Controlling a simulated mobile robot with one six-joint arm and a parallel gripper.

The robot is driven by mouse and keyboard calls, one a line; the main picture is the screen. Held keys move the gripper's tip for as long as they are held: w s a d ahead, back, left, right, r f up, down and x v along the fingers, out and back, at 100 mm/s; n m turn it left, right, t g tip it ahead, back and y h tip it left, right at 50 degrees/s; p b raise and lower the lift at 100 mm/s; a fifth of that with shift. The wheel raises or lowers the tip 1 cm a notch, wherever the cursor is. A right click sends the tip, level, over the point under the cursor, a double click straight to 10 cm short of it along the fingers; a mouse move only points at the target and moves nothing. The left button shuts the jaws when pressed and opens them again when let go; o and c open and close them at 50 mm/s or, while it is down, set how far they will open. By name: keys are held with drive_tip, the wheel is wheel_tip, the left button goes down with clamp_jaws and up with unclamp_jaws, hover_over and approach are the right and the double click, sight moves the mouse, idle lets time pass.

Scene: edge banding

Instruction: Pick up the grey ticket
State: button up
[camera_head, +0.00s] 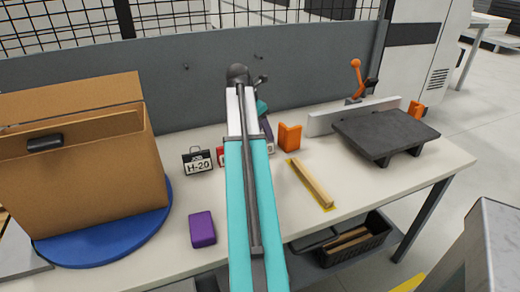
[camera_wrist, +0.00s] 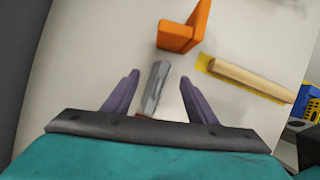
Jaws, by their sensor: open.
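A grey upright piece (camera_wrist: 157,80), likely the grey ticket seen from above, stands between the two purple fingers of my gripper (camera_wrist: 160,83) in the wrist view. The fingers are spread, with a visible gap on both sides of it. In the head view my arm covers most of this spot; a purple finger (camera_head: 266,130) and a sliver of a ticket with a digit (camera_head: 270,149) show at the arm's right side. Whether the fingers reach down far enough around the grey piece is hard to tell.
A black H-20 ticket (camera_head: 198,162) and a mostly hidden red ticket (camera_head: 221,156) stand to the left. A purple block (camera_head: 202,229) and cardboard box (camera_head: 90,180) are left.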

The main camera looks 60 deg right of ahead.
drive_tip(key=shift+s+d+f, duration=0.15)
drive_tip(key=shift+d+f, duration=0.1)
drive_tip(key=shift+f, duration=0.4)
drive_tip(key=shift+p+x, duration=0.35)
drive_tip(key=shift+x, duration=2.25)
drive_tip(key=shift+s+a, duration=0.1)
drive_tip(key=shift+s, duration=0.05)
drive_tip(key=shift+c, duration=0.4)
drive_tip(key=c, duration=1.1)
